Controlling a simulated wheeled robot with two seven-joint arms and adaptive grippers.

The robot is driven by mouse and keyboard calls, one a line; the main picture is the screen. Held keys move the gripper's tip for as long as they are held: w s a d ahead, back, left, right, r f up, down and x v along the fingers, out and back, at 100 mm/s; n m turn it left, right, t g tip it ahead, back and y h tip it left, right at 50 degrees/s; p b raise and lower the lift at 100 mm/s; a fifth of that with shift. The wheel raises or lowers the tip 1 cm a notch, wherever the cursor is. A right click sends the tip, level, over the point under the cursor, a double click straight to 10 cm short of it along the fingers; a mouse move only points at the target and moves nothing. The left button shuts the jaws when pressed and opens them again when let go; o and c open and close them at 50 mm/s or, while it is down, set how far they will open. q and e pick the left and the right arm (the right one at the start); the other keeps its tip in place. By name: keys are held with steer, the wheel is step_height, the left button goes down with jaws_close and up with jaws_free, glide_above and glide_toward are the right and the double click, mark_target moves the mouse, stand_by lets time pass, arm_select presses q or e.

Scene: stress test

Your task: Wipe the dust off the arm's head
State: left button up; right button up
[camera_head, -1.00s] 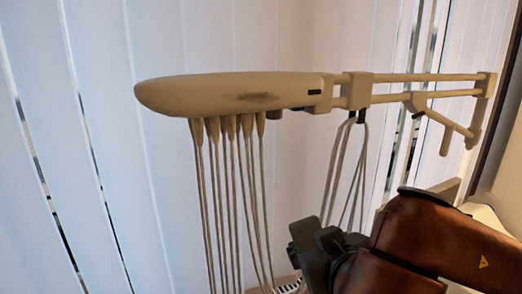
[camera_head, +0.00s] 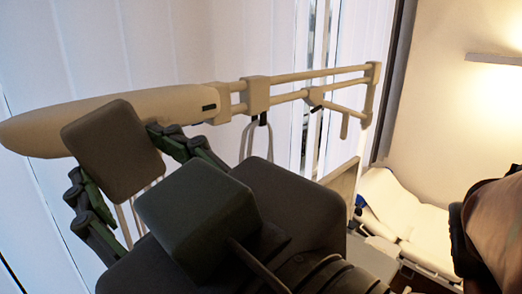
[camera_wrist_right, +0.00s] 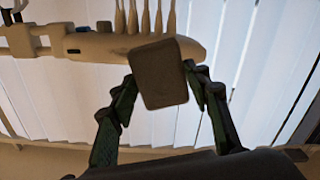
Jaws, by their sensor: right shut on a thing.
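The arm's head (camera_head: 50,128) is a long beige rounded body with strands hanging below. It also shows in the right wrist view (camera_wrist_right: 100,46). My right gripper (camera_head: 118,150) is shut on a grey-brown block (camera_head: 112,138); in the right wrist view the fingers (camera_wrist_right: 160,76) flank the block (camera_wrist_right: 158,73). The block overlaps part of the head in both views; I cannot tell whether they touch. No dust patch is visible on the head now; part of its surface is behind the block. My left gripper is not in view.
The beige rail frame (camera_head: 310,75) extends right from the head. Pale vertical blinds (camera_head: 180,45) hang behind it. A cream padded seat or bed (camera_head: 405,215) stands at the lower right. A lamp (camera_head: 495,60) lights the right wall.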

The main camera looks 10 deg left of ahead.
steer(key=x, duration=0.3)
steer(key=shift+w+a, duration=0.1)
steer(key=shift+a, duration=0.3)
steer(key=shift+w+a+f, duration=0.1)
steer(key=shift+w+a, duration=0.25)
steer(key=shift+w, duration=0.1)
steer(key=shift+p+x, duration=0.55)
steer(key=shift+x, duration=0.5)
